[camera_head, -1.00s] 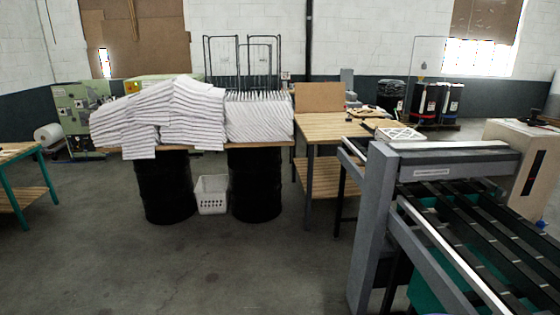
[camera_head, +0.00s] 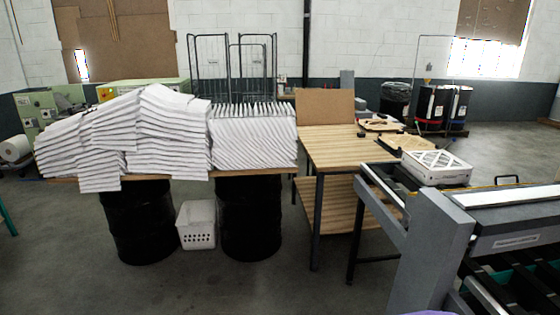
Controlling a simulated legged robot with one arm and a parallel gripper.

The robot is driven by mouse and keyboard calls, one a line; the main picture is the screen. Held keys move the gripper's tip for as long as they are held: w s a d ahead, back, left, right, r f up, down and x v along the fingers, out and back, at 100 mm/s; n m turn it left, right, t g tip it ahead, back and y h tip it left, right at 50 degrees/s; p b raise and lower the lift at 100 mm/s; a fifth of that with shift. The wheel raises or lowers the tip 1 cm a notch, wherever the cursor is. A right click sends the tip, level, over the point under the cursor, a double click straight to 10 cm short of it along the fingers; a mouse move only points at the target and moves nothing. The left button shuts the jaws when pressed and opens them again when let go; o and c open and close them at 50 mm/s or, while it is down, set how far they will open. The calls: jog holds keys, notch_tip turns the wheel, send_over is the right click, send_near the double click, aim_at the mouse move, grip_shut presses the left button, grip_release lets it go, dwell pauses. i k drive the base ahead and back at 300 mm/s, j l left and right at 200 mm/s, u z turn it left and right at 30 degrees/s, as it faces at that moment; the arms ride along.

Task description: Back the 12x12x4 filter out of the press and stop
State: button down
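A boxed filter (camera_head: 436,167) with a white frame and a crossed lattice top lies on the far side of the grey press (camera_head: 432,250), at the right. It looks flat, and its lower edge is partly hidden behind the press frame. I cannot tell whether it is the 12x12x4 one, as no size is readable. The press has a grey upright, a crossbar with a small label and dark rails at the lower right. My gripper is not in view. A small purple patch at the bottom edge cannot be made out.
White pleated filter stacks (camera_head: 150,135) lie on a board over two black drums (camera_head: 250,215). A white basket (camera_head: 196,224) stands between the drums. A wooden workbench (camera_head: 335,148) stands behind the press. The floor in front of the drums is clear.

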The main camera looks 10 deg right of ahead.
aim_at(432, 167)
jog(key=i, duration=1.8)
jog(key=i+z, duration=0.45)
jog(key=i+j+z, duration=0.2)
jog(key=i+z, duration=0.2)
jog(key=i+j+z, duration=0.3)
jog(key=i+z, duration=0.15)
